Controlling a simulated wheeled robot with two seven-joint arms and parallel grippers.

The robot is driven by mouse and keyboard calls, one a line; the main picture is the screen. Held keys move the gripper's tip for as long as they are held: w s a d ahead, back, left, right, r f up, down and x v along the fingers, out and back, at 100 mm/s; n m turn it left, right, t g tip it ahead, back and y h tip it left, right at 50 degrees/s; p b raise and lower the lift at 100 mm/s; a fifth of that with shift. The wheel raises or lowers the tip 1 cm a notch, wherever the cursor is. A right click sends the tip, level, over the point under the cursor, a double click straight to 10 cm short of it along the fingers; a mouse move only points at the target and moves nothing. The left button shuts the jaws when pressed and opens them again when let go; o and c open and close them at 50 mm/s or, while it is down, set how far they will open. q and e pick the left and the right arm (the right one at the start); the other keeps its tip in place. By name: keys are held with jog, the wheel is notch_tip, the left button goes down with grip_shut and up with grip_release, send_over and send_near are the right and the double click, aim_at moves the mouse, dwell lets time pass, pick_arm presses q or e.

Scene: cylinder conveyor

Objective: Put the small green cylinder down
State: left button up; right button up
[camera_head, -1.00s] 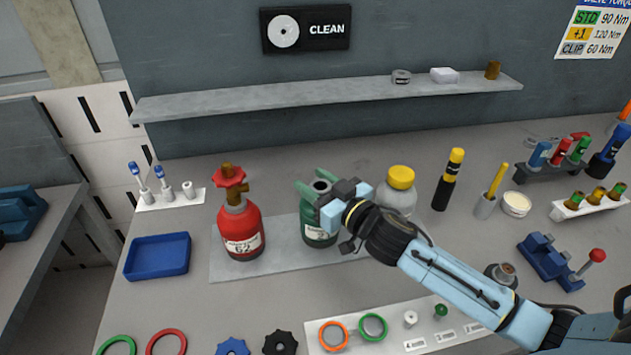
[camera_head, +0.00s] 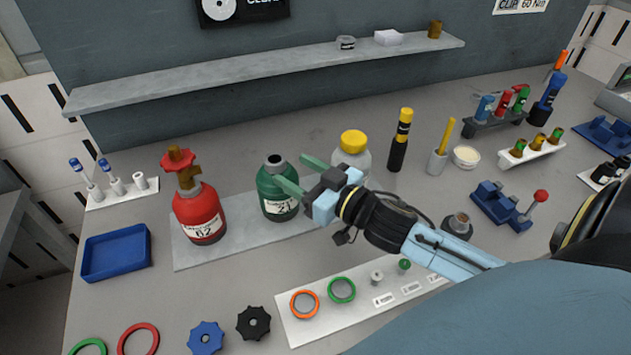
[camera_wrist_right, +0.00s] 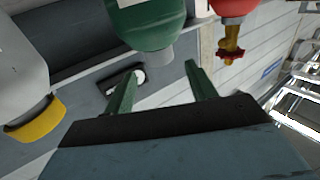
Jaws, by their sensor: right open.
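The small green cylinder (camera_head: 279,205) stands upright on the pale grey mat (camera_head: 193,255), beside the red cylinder (camera_head: 203,215) with its brass valve and red handwheel. My right gripper (camera_head: 291,171) is open and empty, at the right of the green cylinder, with its green fingers pointing toward it. One finger overlaps the cylinder's right side in the head view, but the wrist view shows the cylinder (camera_wrist_right: 148,22) beyond the fingertips (camera_wrist_right: 162,68), not between them. My left gripper is not in view.
A yellow-capped grey bottle (camera_head: 351,160) stands close behind my right gripper. A white strip with rings and small parts (camera_head: 297,333) lies in front. A blue tray (camera_head: 117,253) is at the left. A wall shelf (camera_head: 250,77) runs behind.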

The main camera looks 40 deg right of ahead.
jog(key=shift+v, duration=2.05)
jog(key=shift+r, duration=0.1)
